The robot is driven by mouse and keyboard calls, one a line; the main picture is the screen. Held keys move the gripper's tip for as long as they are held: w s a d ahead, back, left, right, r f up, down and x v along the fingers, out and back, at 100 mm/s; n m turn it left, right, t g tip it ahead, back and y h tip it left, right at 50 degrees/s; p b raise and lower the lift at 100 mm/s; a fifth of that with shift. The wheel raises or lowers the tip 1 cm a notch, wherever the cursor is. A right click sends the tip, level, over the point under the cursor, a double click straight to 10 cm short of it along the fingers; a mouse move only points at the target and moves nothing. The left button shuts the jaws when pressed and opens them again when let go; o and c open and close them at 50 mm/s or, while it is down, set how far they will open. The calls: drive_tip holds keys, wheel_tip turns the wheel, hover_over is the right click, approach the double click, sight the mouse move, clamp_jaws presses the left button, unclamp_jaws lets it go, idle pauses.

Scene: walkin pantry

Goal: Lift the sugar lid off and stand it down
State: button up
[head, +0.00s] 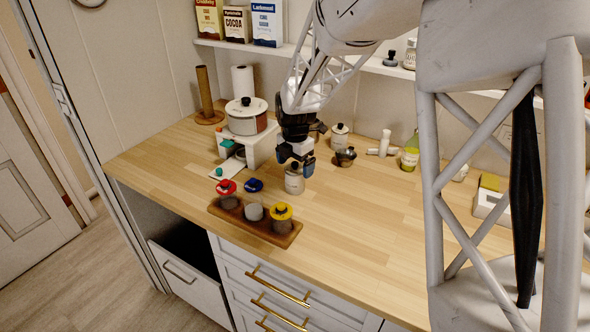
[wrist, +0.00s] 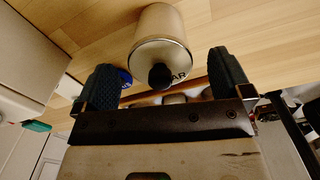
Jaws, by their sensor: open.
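The sugar canister (head: 294,183) is cream and stands upright on the wooden counter. Its lid, with a black knob, is on top; the knob (wrist: 161,76) and part of the lettering, "AR", show in the wrist view. My gripper (head: 296,161) points down just above the canister. In the wrist view my gripper (wrist: 166,80) is open, with one blue-grey finger on each side of the knob in the picture. Nothing is held. I cannot tell how far the fingertips are above the knob.
A wooden tray (head: 231,219) with red-lidded, lidless and yellow-lidded jars stands in front. A blue lid (head: 253,185) lies left of the canister. A white stand (head: 262,150) with a pot (head: 246,123) is behind left. Counter front right is clear.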

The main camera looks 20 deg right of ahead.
sight(295, 162)
idle(0.4)
drive_tip(key=c, duration=1)
drive_tip(key=shift+r, duration=0.2)
drive_tip(key=shift+r, duration=1.55)
drive_tip(key=s+r, duration=0.1)
drive_tip(key=s, duration=1.5)
drive_tip(key=shift+a+r, duration=0.25)
drive_tip(key=shift+r, duration=0.05)
drive_tip(key=shift+r, duration=0.25)
drive_tip(key=shift+r, duration=0.7)
drive_tip(key=shift+r, duration=0.55)
